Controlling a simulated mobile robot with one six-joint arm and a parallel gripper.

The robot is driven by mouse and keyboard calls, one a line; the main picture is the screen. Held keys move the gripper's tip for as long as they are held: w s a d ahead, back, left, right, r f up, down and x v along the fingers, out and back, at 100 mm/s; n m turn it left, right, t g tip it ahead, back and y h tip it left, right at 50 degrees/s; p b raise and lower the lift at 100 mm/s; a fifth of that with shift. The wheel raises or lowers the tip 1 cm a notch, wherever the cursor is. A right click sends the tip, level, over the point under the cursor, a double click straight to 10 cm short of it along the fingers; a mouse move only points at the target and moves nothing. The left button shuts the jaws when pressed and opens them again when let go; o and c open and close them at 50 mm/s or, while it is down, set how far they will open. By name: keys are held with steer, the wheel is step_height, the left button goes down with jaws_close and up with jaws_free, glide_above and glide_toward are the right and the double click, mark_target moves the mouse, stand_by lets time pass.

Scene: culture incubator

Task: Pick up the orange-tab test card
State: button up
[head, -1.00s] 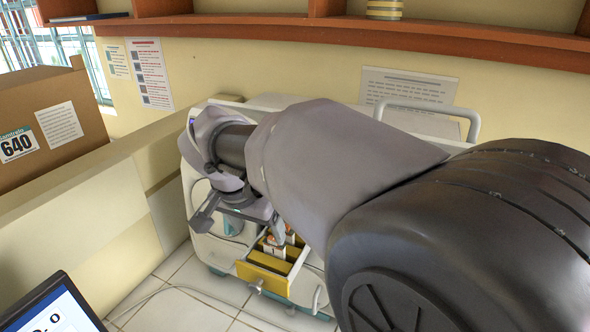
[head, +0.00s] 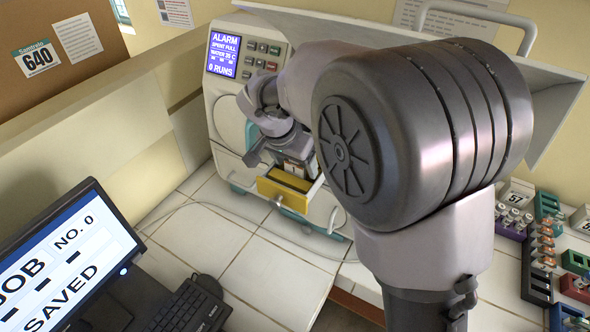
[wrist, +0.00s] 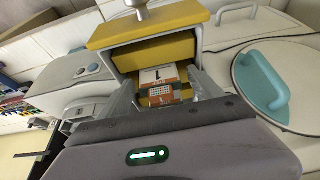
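The yellow drawer (wrist: 155,30) of the incubator is pulled out. Inside it, in the wrist view, stand small white cards with orange parts; the nearer one (wrist: 161,96) has an orange tab area and a grid of marks. Another white card face (wrist: 158,75) shows just behind it. My gripper (wrist: 163,98) is open, with one finger on each side of the nearer card, and I see gaps beside it. In the head view my gripper (head: 285,155) hangs over the drawer (head: 284,192), and the arm hides much of the drawer.
The incubator's screen (head: 223,54) reads ALARM, SPENT FULL. A round lid with a teal handle (wrist: 265,85) is beside the drawer. White tiled bench (head: 215,240) is free in front.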

steer(key=c, duration=1.3)
